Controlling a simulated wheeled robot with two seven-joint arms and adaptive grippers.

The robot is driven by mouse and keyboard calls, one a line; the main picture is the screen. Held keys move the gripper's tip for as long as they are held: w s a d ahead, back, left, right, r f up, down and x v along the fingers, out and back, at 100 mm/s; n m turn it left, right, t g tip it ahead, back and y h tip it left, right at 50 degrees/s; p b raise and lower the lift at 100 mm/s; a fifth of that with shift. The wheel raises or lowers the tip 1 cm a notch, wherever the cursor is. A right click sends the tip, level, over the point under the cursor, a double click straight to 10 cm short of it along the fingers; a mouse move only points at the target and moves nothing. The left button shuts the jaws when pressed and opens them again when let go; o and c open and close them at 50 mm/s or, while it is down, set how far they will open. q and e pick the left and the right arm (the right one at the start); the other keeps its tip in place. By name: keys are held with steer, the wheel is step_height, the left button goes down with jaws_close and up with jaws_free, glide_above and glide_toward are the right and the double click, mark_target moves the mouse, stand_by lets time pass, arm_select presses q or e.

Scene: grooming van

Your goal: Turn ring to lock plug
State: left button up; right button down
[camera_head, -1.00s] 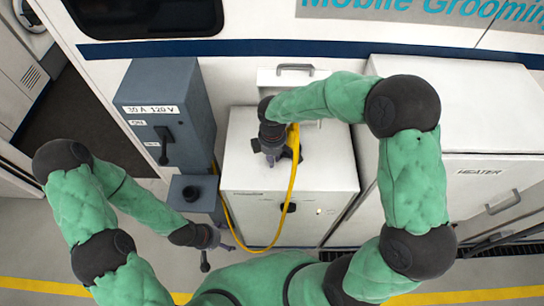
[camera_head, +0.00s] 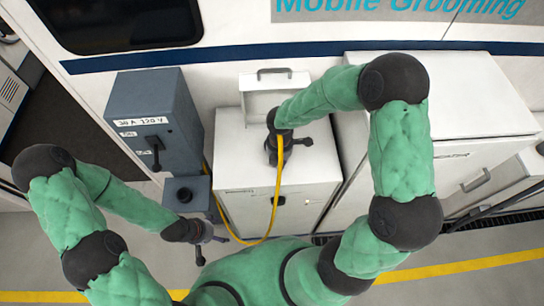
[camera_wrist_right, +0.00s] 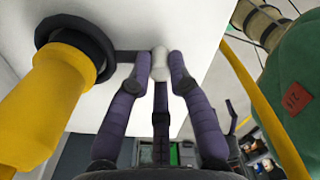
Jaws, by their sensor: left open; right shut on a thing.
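In the right wrist view the yellow plug (camera_wrist_right: 42,105) sits at a thick black ring (camera_wrist_right: 92,38) on the white cabinet face. A short black arm (camera_wrist_right: 130,57) runs from the ring to a pale knob (camera_wrist_right: 158,62). My right gripper (camera_wrist_right: 160,78) has its purple fingers closed around this knob, beside the plug. In the head view the right gripper (camera_head: 272,150) is at the white cabinet (camera_head: 245,165), and the ring is mostly hidden there. My left gripper (camera_head: 210,247) is open and empty, low near the grey pedestal.
A grey switch box (camera_head: 160,120) labelled 30 A 120 V stands left, above a pedestal (camera_head: 185,192). The yellow cable (camera_head: 276,195) hangs in front of the white cabinet. A larger white heater cabinet (camera_head: 450,90) stands right. The floor in front is clear.

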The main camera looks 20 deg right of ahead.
steer(key=d+n+p, duration=0.2)
steer(key=n+p, duration=0.1)
steer(key=shift+d+r, duration=0.2)
steer(key=shift+d, duration=0.2)
steer(key=shift+w+d+f+n+p, duration=0.1)
steer(key=shift+w+d+n+p, duration=0.05)
steer(key=shift+d+n+p, duration=0.55)
steer(key=shift+w+d+n+p, duration=0.1)
steer(key=shift+d+n+p, duration=0.3)
steer(key=shift+n, duration=0.5)
steer(key=shift+a, duration=0.1)
steer(key=c, duration=1.1)
jaws_free()
steer(key=shift+f, duration=0.1)
step_height(320, 180, up, 12)
steer(key=shift+r, duration=0.1)
